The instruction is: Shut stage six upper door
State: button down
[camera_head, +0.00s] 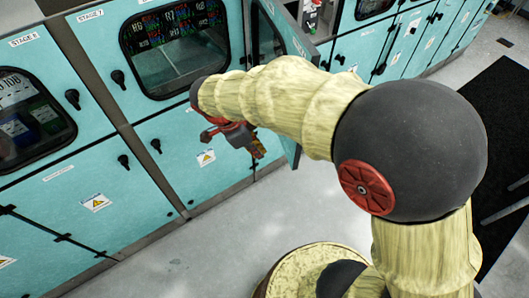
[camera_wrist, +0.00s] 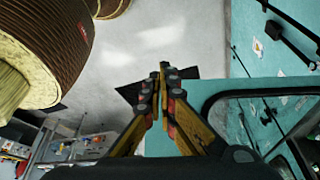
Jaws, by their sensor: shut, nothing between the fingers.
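A teal windowed door (camera_head: 294,38) stands swung outward just right of the stage 7 section. Its label is not readable, but its place in the row fits the stage six upper door. My arm hides much of it. My gripper (camera_head: 257,152) hangs below and left of this door, in front of the lower cabinet fronts. In the wrist view my gripper (camera_wrist: 161,72) is shut, with its fingertips together and nothing held. A teal panel with a dark window frame (camera_wrist: 232,97) lies close to the right of the fingers. I cannot tell whether they touch.
The stage 7 upper door (camera_head: 178,55) and stage 8 door (camera_head: 35,120) look closed, with black knobs. More teal cabinets run to the upper right. A dark mat (camera_head: 505,110) lies at the right. The grey floor (camera_head: 215,240) in front is mostly clear.

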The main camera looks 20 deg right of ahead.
jog(key=d+f, duration=0.7)
jog(key=shift+f+p, duration=0.35)
jog(key=shift+p, duration=0.05)
jog(key=shift+d, duration=0.2)
